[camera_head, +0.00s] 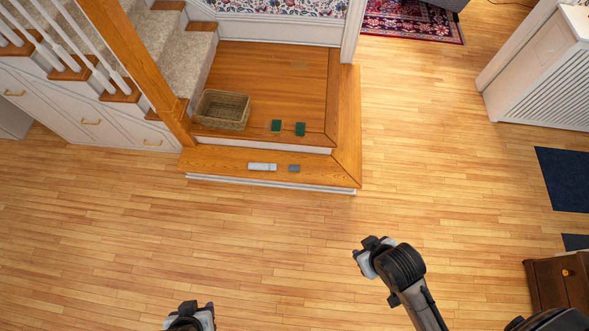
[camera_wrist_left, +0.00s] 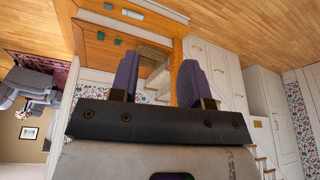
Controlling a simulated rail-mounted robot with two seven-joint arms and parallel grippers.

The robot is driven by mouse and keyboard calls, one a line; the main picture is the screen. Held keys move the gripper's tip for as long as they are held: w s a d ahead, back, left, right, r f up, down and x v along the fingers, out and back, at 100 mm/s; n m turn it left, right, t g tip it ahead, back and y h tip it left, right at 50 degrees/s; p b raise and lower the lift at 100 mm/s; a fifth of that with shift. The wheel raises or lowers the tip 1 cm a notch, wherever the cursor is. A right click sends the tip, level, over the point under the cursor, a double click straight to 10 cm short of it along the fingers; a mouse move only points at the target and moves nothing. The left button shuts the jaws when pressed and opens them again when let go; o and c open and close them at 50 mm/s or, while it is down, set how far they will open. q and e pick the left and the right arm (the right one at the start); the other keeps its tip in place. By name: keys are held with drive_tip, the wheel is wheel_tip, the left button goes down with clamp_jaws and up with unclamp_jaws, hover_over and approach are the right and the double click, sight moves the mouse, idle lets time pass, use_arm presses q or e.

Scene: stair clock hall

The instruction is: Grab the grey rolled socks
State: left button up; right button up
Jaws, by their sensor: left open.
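A small grey item (camera_head: 294,168), which looks like the grey rolled socks, lies on the lower wooden step of the stair landing (camera_head: 345,140). It is too small to make out its shape well. It also shows at the top of the left wrist view (camera_wrist_left: 109,6). My left gripper (camera_head: 196,306) is at the bottom edge of the head view, well short of the step. In the left wrist view its two fingers are apart with nothing between them. My right gripper (camera_head: 366,248) is over the bare floor, right of and nearer than the step; its fingertips are not clear.
A long pale item (camera_head: 262,166) lies left of the grey one on the same step. Two green items (camera_head: 276,126) (camera_head: 300,129) and a wicker basket (camera_head: 225,108) are on the landing above. A brown cabinet (camera_head: 548,283) stands lower right. The wooden floor between is clear.

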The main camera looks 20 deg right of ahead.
use_arm(q)
drive_tip(key=o, duration=1.1)
drive_tip(key=shift+a, duration=0.15)
drive_tip(key=shift+c, duration=0.2)
drive_tip(key=shift+w+d, duration=0.1)
drive_tip(key=shift+d, duration=0.1)
